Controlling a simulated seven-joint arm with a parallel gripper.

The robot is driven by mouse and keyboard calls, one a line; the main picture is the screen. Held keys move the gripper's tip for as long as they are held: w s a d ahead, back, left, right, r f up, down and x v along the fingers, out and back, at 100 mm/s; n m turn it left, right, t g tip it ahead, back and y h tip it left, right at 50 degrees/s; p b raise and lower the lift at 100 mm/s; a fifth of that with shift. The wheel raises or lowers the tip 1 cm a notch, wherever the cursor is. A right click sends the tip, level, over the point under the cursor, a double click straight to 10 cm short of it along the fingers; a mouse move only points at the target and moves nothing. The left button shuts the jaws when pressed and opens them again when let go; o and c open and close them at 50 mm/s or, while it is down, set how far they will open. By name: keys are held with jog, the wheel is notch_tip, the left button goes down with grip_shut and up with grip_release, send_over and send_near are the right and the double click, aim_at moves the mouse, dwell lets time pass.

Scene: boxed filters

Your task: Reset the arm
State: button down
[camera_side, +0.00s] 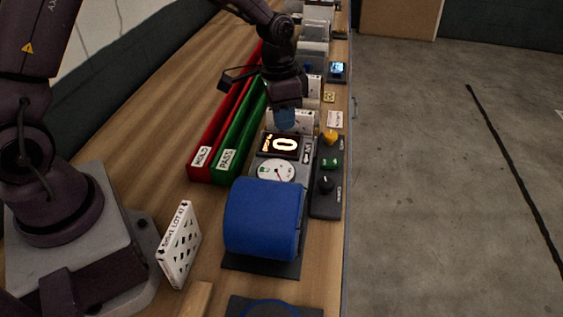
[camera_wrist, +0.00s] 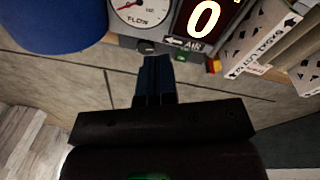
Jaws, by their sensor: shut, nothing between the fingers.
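My gripper (camera_side: 285,120) hangs from my arm above the bench, near the display that reads 0. Its blue fingers are together and hold nothing; they also show in the wrist view (camera_wrist: 154,78), pointing toward the flow gauge. In the side view the fingertips overlap the boxes behind the display, so I cannot tell their exact height.
A gauge (camera_side: 276,171), lit display (camera_side: 281,145), knob box (camera_side: 326,180) and blue drum (camera_side: 264,219) stand around the gripper. A red HOLD tray (camera_side: 205,152) and green PASS tray (camera_side: 229,156) lie left. A white holed panel (camera_side: 178,245) stands near my base.

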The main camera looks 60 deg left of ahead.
jog(key=s+a+r+n+t+y, duration=0.1)
jog(key=s+r+n+t, duration=0.3)
jog(key=s+r, duration=1.4)
jog(key=shift+s+r+t, duration=0.4)
jog(key=shift+s+t, duration=0.2)
jog(key=shift+s, duration=0.95)
